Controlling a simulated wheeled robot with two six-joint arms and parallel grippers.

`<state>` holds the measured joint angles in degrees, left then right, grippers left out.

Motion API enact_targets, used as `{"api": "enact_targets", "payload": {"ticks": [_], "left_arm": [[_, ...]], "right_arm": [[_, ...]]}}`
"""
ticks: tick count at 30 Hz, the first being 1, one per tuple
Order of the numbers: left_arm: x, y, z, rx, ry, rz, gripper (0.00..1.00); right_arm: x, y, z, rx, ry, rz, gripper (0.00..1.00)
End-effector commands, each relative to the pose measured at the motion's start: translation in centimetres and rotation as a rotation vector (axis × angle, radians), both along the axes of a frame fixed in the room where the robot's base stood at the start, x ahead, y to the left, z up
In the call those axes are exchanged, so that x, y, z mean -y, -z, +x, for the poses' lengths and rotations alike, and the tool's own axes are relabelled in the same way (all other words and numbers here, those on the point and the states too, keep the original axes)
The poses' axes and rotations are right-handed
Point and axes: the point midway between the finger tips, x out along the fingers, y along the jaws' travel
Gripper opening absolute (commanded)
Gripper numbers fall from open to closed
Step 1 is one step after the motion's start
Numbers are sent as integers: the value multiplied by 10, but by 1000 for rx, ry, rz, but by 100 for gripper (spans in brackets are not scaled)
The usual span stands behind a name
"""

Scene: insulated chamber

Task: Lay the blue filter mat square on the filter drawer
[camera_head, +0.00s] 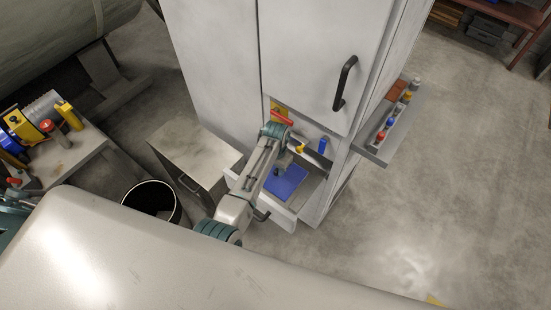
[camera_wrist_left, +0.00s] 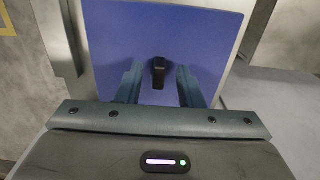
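The blue filter mat (camera_head: 287,184) lies flat in the pulled-out filter drawer (camera_head: 312,186) at the foot of the light grey cabinet. In the left wrist view the mat (camera_wrist_left: 112,38) fills the middle, with a black upright grip (camera_wrist_left: 158,70) on it. My left gripper (camera_head: 281,165) is over the mat. Its two teal fingers (camera_wrist_left: 159,84) stand apart on either side of the black grip, with a gap on each side. Whether the mat is exactly square to the drawer I cannot tell; the arm hides part of it. My right gripper is not in view.
The cabinet door with a black handle (camera_head: 344,83) rises behind the drawer. A side shelf (camera_head: 376,147) with small bottles is at right. A low grey cabinet (camera_head: 190,160) and a black bin (camera_head: 152,200) stand left. Open floor lies to the right.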

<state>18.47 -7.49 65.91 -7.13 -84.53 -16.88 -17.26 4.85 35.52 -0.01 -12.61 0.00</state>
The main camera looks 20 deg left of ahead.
Motion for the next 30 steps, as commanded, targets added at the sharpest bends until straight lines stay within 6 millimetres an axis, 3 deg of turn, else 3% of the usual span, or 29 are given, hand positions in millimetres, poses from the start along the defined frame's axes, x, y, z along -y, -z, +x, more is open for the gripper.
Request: {"api": "enact_targets", "payload": {"ticks": [9,15,21,30], "left_arm": [[0,-65,1,4,0,-1,34],[0,-98,1,3,0,0,34],[0,-110,0,0,0,0,34],[0,-110,0,-1,0,0,34]], "right_arm": [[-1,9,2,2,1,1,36],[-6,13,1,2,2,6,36],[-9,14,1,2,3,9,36],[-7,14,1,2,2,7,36]]}}
